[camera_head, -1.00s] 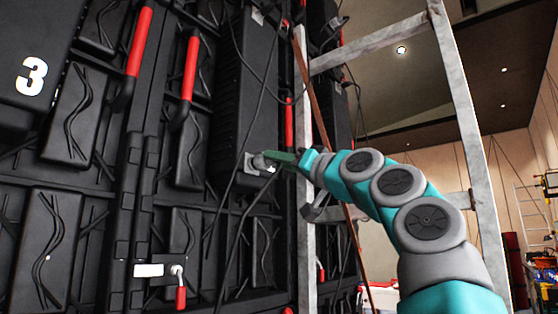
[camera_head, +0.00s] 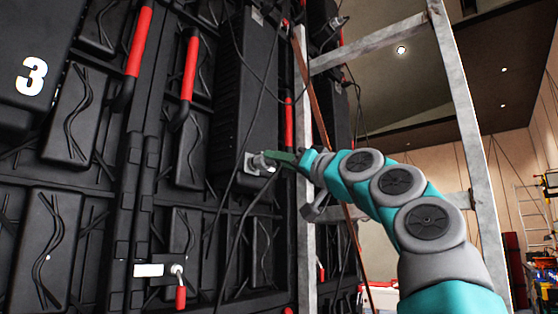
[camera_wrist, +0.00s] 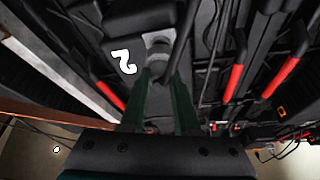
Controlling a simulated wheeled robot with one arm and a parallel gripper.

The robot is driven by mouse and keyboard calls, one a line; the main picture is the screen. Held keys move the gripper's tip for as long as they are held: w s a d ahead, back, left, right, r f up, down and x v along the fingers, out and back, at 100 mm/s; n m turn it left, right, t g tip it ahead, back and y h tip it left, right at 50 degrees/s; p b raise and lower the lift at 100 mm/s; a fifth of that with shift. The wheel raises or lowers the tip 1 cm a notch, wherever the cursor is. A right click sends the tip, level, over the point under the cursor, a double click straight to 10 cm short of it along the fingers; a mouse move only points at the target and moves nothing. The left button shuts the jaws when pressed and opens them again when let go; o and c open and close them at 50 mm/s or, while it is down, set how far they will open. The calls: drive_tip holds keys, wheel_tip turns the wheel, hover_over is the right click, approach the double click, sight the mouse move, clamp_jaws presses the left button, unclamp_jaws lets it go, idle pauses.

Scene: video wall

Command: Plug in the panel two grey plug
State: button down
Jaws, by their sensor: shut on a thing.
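A grey plug (camera_head: 265,163) is at the lower end of a tall black box on the back of the video wall, against a light grey socket (camera_head: 250,166). My gripper (camera_head: 271,158) reaches in from the right with dark green fingers shut on the plug. In the wrist view the plug (camera_wrist: 157,68) sits between the fingertips, with the grey socket (camera_wrist: 158,42) right beyond it. The plug is in line with the socket and appears to touch it; how deep it sits is hidden. A white "2" (camera_wrist: 124,61) marks the panel beside it.
A metal ladder-like frame (camera_head: 306,230) stands close right of the socket, and my arm passes across it. Black cables (camera_head: 233,180) hang in front of the panels. Red handles (camera_head: 190,70) and a red-tipped latch (camera_head: 180,296) stick out on the left.

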drive_tip(key=shift+a, duration=0.1)
drive_tip(key=shift+w+a, duration=0.55)
drive_tip(key=shift+a, duration=0.05)
drive_tip(key=c, duration=0.6)
unclamp_jaws()
drive_tip(key=shift+a, duration=0.1)
drive_tip(key=shift+c, duration=0.2)
drive_tip(key=shift+s+f, duration=0.1)
drive_tip(key=b+v, duration=0.4)
drive_tip(key=v, duration=0.3)
drive_tip(key=shift+s+d, duration=0.2)
drive_tip(key=shift+d, duration=0.05)
drive_tip(key=shift+f, duration=0.15)
